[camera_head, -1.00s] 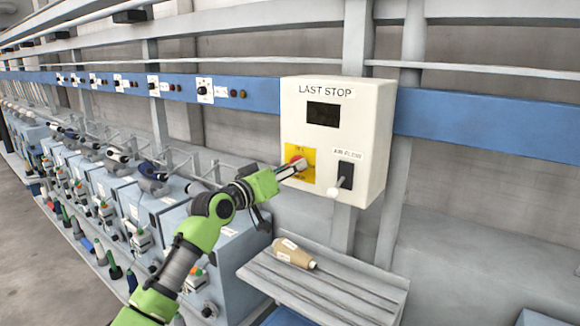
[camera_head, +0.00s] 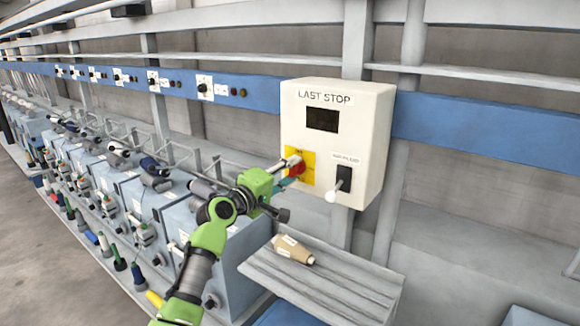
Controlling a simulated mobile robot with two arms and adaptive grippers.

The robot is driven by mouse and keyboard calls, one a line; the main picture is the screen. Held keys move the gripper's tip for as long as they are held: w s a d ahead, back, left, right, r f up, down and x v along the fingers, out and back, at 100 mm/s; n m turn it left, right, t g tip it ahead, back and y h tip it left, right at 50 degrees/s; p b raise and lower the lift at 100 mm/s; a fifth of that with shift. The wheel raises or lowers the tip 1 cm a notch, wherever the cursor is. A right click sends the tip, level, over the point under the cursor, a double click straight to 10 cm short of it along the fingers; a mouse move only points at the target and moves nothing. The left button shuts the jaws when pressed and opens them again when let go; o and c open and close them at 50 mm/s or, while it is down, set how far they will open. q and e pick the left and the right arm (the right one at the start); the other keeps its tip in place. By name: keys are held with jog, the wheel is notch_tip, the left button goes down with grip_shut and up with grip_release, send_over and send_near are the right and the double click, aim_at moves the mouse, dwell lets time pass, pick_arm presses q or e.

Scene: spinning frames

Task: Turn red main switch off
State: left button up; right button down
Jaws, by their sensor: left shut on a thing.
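The red main switch (camera_head: 297,168) sits on a yellow plate (camera_head: 308,160) at the lower left of a white control box labelled "LAST STOP" (camera_head: 324,140). My left gripper (camera_head: 287,170) comes in from the lower left on its green arm. Its fingers are shut on the red switch and look turned about their own axis. The fingers hide part of the switch and plate, so the switch's exact angle is hard to read. My right gripper is not in view.
Below, a grey slatted shelf (camera_head: 330,285) carries a tan cone (camera_head: 292,249). Spinning units with bobbins line the left. Space right of the box is free.

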pick_arm(q)
jog(key=shift+n+p, duration=0.45)
jog(key=shift+n, duration=0.75)
jog(key=o, duration=1.1)
jog(key=v, duration=1.2)
jog(key=shift+f, duration=0.1)
